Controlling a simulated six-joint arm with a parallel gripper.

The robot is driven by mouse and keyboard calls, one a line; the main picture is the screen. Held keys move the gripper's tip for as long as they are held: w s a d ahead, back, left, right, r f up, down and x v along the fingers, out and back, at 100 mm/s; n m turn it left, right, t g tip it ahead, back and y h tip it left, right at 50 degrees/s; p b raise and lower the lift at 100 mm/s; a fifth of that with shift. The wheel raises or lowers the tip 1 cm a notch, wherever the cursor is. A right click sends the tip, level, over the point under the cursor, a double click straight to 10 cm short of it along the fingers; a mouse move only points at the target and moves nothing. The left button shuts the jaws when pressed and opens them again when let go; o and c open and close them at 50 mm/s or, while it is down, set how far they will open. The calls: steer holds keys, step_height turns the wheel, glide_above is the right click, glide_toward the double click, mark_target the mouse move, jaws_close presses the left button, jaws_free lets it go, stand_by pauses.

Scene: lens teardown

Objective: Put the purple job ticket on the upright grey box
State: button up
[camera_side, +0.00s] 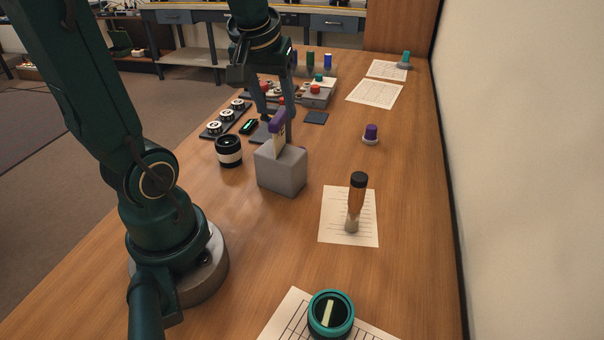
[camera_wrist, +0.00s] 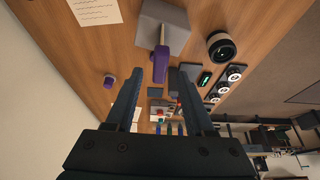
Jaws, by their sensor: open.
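The grey box (camera_side: 281,172) stands upright on the wooden bench, and its top also shows in the wrist view (camera_wrist: 150,28). The job ticket has a purple head (camera_side: 279,120) over a pale card (camera_side: 278,145). It stands on the box's top, leaning a little, and its lower edge appears to meet the box. In the wrist view the purple head (camera_wrist: 160,64) lies between my finger ends. My gripper (camera_wrist: 160,72) is open, one finger on each side of the head with gaps; in the side view it hangs over the box (camera_side: 279,116).
A black-and-white lens barrel (camera_side: 229,151) stands left of the box. A brush (camera_side: 356,200) stands on a paper sheet to the right. A purple-topped knob (camera_side: 371,133) sits farther back. A teal ring (camera_side: 330,314) is at the front. Lens parts on dark trays crowd behind.

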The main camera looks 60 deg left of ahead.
steer(key=v, duration=0.5)
steer(key=s+d+f+m+t+h, duration=0.1)
steer(key=s+d+f+m, duration=0.1)
steer(key=d+m, duration=0.2)
steer(key=s+d+f+m+t+h, duration=0.1)
steer(key=s+d+f+m+h, duration=0.1)
steer(key=d+m, duration=0.3)
steer(key=d+f, duration=0.1)
steer(key=d, duration=0.2)
steer(key=shift+s+d+f, duration=0.25)
steer(key=shift+s+d, duration=0.05)
steer(key=shift+s, duration=0.05)
